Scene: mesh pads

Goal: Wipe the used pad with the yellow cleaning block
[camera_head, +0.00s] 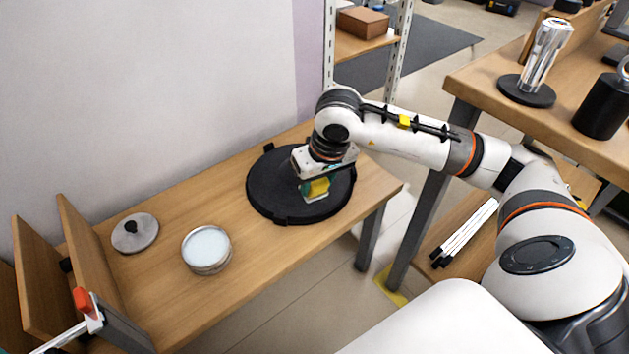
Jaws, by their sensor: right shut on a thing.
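The round black pad (268,200) lies on the wooden bench at its right end. My right gripper (318,181) reaches over the pad from the right and is shut on the yellow cleaning block (318,188), which has a green layer beneath the yellow. The block is over the right half of the pad, low and seemingly at its surface; the exact contact is hard to tell. My left gripper does not show.
A round container with a pale top (207,249) and a grey lid with a black knob (135,232) stand on the bench's left part (170,285). Upright boards are at the left. A second table (480,90) with a metal cylinder (545,55) is at the right.

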